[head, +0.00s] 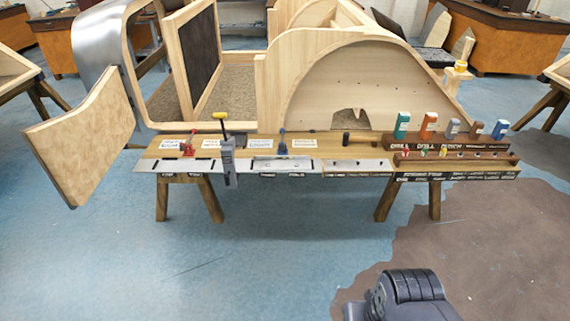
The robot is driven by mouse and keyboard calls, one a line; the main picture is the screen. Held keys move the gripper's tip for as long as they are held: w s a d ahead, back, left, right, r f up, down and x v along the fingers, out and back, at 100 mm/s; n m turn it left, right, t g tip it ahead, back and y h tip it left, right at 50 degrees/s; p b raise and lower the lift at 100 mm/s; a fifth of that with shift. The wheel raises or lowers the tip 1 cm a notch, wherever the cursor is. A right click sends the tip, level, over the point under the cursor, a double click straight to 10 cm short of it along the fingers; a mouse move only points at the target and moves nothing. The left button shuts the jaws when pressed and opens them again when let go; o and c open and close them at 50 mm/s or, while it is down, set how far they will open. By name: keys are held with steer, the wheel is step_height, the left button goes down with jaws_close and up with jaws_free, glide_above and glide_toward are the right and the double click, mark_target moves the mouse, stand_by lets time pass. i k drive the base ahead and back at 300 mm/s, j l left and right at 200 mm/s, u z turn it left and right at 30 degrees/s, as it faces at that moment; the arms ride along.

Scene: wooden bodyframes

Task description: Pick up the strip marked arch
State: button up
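Thin pale strips lie along the front edge of the wooden bench in the head view: a grey one at the left (185,165), one in the middle (300,165) and one further right (357,165). Small dark labels sit on the bench front below them. The lettering is too small to read, so I cannot tell which strip is marked arch. A dark ribbed part of my own arm shows at the bottom right. My gripper is not visible.
A grey clamp with a yellow handle (228,160) stands at the bench's front edge. Red (188,146) and blue (282,146) tools stand behind the strips. Coloured handheld tools fill a rack (450,142) at right. A large wooden bodyframe (350,85) stands behind. The floor in front is clear.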

mark_target(261, 163)
steer(key=i+l, duration=0.1)
steer(key=i, duration=0.55)
steer(key=i+l, duration=0.1)
steer(key=i, duration=0.5)
steer(key=i+l, duration=0.1)
steer(key=i, duration=0.55)
steer(key=j+u, duration=0.05)
